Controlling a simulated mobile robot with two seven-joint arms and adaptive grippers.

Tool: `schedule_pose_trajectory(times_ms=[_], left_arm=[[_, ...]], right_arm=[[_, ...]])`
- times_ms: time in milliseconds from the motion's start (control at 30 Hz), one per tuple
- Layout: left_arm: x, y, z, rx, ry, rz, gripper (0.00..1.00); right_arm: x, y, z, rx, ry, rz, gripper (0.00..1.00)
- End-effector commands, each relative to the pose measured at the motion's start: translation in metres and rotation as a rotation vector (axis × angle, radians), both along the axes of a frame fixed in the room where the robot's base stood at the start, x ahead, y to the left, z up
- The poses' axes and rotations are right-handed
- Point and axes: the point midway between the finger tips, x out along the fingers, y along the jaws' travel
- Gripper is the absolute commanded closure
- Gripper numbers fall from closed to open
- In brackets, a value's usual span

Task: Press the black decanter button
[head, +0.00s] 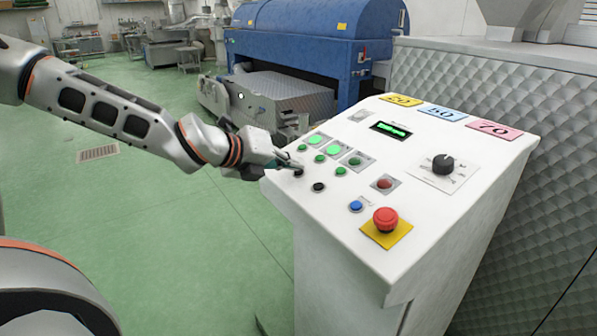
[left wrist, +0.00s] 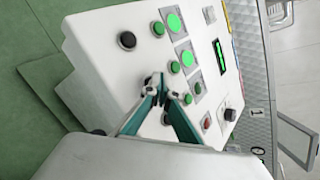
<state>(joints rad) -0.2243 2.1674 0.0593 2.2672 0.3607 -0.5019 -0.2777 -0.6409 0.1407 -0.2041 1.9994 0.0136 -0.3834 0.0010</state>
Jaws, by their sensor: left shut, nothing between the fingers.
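The white control panel (head: 300,205) carries a row of black buttons along its near-left edge. One black button (head: 319,187) is clear of my gripper, and another (head: 298,172) is right at its fingertips. In the left wrist view, one black button (left wrist: 127,40) is clear above the fingers, and another (left wrist: 166,118) shows between them. I cannot read which one is the decanter button. My left gripper (head: 298,166) is shut and empty, low over the panel edge; its fingertips (left wrist: 160,86) show in the wrist view. Contact with a button cannot be told. My right gripper is not in view.
Small green buttons (head: 340,171) and lit green squares (head: 333,150) sit just behind the fingertips. Nearer are a blue button (head: 356,206) and a red mushroom button (head: 386,219). A black knob (head: 443,163) is at the right. Green floor (head: 190,230) lies open at the left.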

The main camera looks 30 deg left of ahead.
Motion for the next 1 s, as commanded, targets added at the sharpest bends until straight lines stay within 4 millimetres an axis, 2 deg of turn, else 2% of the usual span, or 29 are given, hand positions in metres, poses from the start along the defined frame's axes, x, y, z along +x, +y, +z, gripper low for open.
schedule_pose_trajectory(times_ms=[733, 1000], left_arm=[[0.001, -0.001, -0.003, -0.001, 0.001, 0.0, 1.0], [-0.002, 0.001, 0.008, 0.0, -0.001, 0.0, 1.0]], right_arm=[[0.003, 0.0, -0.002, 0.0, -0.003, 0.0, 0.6], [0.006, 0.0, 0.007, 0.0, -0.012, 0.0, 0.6]])
